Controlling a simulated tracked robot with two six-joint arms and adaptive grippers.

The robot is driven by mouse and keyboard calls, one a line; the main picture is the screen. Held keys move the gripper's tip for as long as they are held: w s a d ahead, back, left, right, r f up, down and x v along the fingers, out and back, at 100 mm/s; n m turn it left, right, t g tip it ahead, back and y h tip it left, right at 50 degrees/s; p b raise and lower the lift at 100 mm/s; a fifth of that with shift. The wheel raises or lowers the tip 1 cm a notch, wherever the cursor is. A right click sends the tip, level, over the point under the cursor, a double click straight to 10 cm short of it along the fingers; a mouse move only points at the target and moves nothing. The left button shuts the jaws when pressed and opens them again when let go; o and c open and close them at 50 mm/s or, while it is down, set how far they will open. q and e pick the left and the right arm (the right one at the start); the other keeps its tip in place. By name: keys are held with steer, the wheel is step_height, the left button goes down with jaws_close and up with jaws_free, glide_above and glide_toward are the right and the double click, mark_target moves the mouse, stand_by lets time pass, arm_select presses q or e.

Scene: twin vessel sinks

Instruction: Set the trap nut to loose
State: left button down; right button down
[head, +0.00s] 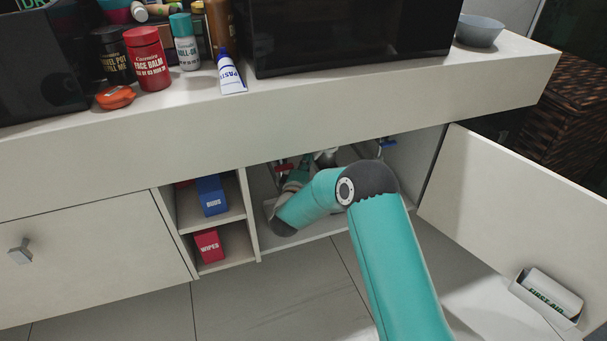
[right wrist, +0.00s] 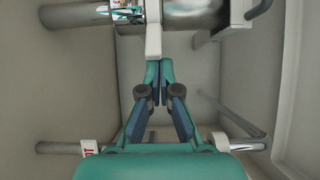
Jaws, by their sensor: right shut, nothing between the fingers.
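My right arm reaches into the open cabinet under the counter. In the right wrist view my right gripper (right wrist: 160,72) is shut with nothing between its fingers. A pale narrow tab (right wrist: 153,40) lies just beyond the fingertips; I cannot tell whether they touch it. It is next to a shiny metal pipe part (right wrist: 193,14), which looks like part of the trap. The nut's loose or tight setting cannot be read. In the head view the right gripper (head: 297,178) is partly hidden by my forearm, and a bit of metal pipework (head: 326,157) shows behind. My left gripper is out of view.
A red valve handle (head: 283,168) and a blue valve handle (head: 387,144) sit inside the cabinet. The open door (head: 510,200) with a first aid holder (head: 545,298) stands at right. Shelves hold a blue box (head: 211,195) and a red wipes box (head: 209,245).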

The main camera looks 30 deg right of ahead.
steer(key=shift+w+d, duration=0.15)
steer(key=shift+d, duration=0.05)
steer(key=shift+s+d+r+p, duration=0.1)
steer(key=shift+s+d+p, duration=0.1)
steer(key=shift+s+p, duration=0.25)
steer(key=shift+s+d+p, duration=0.2)
steer(key=shift+s+p, duration=0.15)
steer(key=shift+s, duration=0.15)
steer(key=shift+a, duration=0.1)
